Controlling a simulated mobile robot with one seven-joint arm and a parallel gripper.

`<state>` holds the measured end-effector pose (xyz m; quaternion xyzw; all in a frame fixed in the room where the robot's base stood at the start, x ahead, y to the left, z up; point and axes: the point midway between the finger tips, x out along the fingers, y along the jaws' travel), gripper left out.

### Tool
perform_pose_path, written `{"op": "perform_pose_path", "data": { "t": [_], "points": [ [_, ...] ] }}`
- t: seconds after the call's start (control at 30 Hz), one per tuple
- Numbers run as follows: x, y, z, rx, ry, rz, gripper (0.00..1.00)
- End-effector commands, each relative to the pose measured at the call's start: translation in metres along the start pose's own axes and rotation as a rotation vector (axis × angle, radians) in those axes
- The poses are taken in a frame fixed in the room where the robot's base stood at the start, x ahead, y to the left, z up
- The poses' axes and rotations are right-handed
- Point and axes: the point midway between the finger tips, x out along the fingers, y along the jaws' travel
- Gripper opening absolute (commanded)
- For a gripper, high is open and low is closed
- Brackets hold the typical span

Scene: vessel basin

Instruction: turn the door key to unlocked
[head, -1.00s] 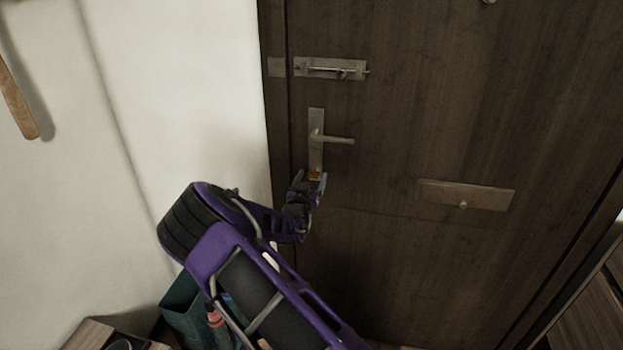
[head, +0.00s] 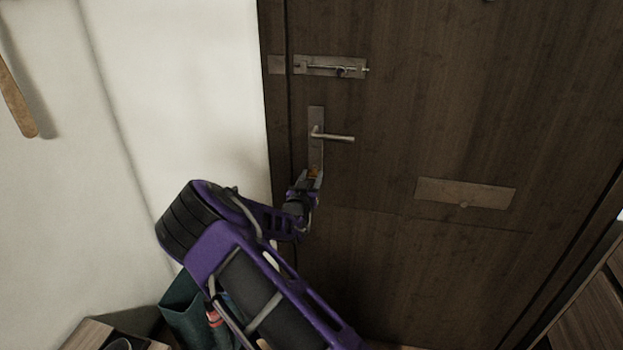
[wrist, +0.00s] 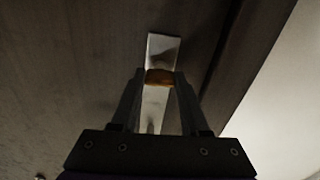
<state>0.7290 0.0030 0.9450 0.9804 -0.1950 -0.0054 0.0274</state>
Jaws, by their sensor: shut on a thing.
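The door key shows as a small orange-brown head (head: 314,173) at the lower end of the metal lock plate (head: 316,118) on the dark wooden door (head: 400,120). My gripper (head: 312,180) is at the plate's lower end. In the wrist view the key head (wrist: 159,77) sits between the two fingertips of my gripper (wrist: 160,84), which are shut on it. The key's shaft and keyhole are hidden, and I cannot tell the key's turn angle. The door handle (head: 335,137) sticks out to the right above my gripper, roughly level.
A sliding bolt (head: 332,67) is above the lock plate. A metal letter flap (head: 464,195) is to the right. The white wall (head: 180,90) is left of the door. A dark green bin (head: 182,308) stands below, partly behind my arm. The door's surface right of the handle is clear.

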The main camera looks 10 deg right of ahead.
Motion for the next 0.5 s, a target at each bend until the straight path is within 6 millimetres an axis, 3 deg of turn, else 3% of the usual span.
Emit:
{"op": "perform_pose_path", "data": {
  "t": [0.5],
  "points": [
    [-0.0005, -0.0005, 0.0041, -0.415, 0.0, -0.001, 0.0]
  ]
}}
